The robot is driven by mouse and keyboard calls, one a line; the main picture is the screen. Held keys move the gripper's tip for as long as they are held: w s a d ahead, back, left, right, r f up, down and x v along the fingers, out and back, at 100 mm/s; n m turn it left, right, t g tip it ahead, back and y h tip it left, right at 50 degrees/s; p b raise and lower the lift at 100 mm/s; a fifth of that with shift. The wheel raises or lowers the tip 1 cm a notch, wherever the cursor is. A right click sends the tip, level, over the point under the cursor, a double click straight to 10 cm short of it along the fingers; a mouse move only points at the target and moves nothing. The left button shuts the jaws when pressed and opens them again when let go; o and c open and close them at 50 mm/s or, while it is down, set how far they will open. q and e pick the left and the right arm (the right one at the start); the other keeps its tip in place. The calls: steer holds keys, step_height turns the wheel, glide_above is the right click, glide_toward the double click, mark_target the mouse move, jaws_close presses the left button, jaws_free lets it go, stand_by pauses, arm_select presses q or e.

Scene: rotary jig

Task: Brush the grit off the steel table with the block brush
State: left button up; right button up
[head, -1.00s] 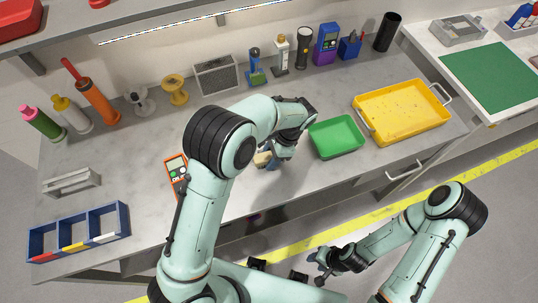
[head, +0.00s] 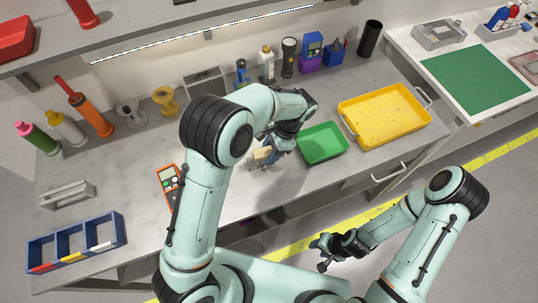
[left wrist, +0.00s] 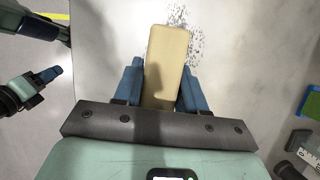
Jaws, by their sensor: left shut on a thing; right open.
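The block brush, a pale wooden block, is held in my left gripper (left wrist: 160,88). The brush (left wrist: 168,62) points away from the palm in the left wrist view; its bristles are hidden. Dark specks of grit (left wrist: 193,48) lie on the steel table (left wrist: 245,75) just beyond and right of the brush's far end. In the head view the brush (head: 262,155) and my left gripper (head: 268,152) are low over the table, left of the green tray; I cannot tell whether the brush touches it. My right gripper (head: 324,252) is open and empty, off the table's front edge.
The green tray (head: 322,144) and yellow tray (head: 385,115) stand right of the brush. An orange meter (head: 169,183) lies to its left. A blue divided bin (head: 76,245) sits front left. Bottles and tools line the back. Bare table lies around the meter.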

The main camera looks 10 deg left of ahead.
arm_select(q)
steer(key=shift+r, duration=0.55)
steer(key=shift+a+r, duration=0.1)
steer(key=shift+r, duration=0.6)
